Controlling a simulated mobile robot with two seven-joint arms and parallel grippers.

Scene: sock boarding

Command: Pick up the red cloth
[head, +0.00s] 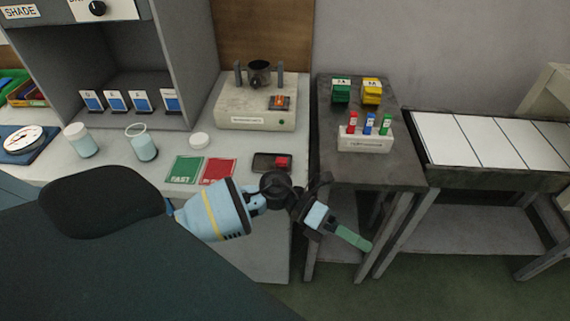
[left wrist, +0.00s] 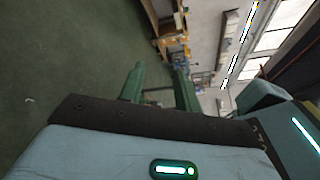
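The red cloth (head: 218,171) lies flat on the light bench, to the right of a green cloth (head: 185,170) with white lettering. Part of the red cloth's near edge is close to or behind my left arm in the head view. My left gripper (head: 353,239) is to the right of and nearer than the red cloth, past the bench's right edge, with its green fingers pointing down and right. In the left wrist view, the two fingers of my left gripper (left wrist: 159,78) stand apart with nothing between them. My right gripper is not in view.
A beige machine (head: 252,112) stands at the back. A dark side table (head: 375,172) stands right.

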